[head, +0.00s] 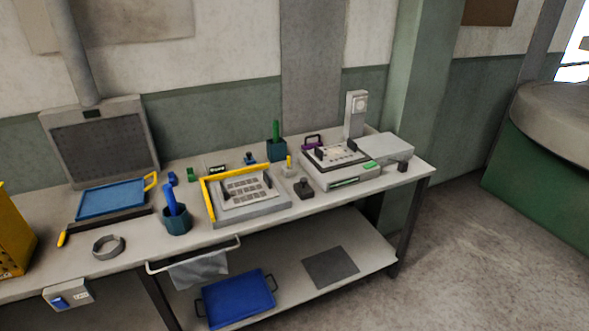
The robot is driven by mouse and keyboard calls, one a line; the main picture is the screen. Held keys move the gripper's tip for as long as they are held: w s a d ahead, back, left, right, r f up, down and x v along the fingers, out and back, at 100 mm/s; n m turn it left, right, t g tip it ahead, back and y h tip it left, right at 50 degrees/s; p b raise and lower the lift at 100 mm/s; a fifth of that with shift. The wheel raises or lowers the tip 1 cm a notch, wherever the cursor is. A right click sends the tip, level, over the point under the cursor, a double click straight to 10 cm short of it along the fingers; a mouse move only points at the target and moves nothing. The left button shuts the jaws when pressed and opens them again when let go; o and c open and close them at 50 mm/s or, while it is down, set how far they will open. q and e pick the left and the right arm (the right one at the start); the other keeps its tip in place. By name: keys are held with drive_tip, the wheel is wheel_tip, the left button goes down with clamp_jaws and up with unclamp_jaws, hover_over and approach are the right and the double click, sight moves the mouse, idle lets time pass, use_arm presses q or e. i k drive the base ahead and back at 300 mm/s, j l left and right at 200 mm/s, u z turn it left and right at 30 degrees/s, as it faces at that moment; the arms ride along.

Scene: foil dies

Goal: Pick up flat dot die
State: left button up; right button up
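Several small die-like pieces stand on the workbench (330,206), seen only in the head view. They include a dark block with a knob (303,189), a pale block with a yellow handle (289,169), a small blue-topped piece (250,158), a green block (192,175) and a dark block (403,166) at the bench's right end. Their faces are too small to read, so I cannot tell which is the flat dot die. Neither of my grippers shows.
A grey press machine (340,180) stands at the right of the bench. A yellow-framed tray fixture (250,215) is mid-bench. A teal cup (176,222) holds blue handles. A grey ring (108,247) and a blue tray (110,199) are at left. Floor at right is clear.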

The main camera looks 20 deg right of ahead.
sight(329, 156)
drive_tip(key=i+l, duration=0.2)
drive_tip(key=l, duration=0.2)
drive_tip(key=i+l, duration=0.25)
drive_tip(key=l, duration=0.15)
drive_tip(key=i+l, duration=0.2)
drive_tip(key=l, duration=0.2)
drive_tip(key=i+l, duration=0.25)
drive_tip(key=l+z, duration=0.05)
drive_tip(key=l, duration=0.1)
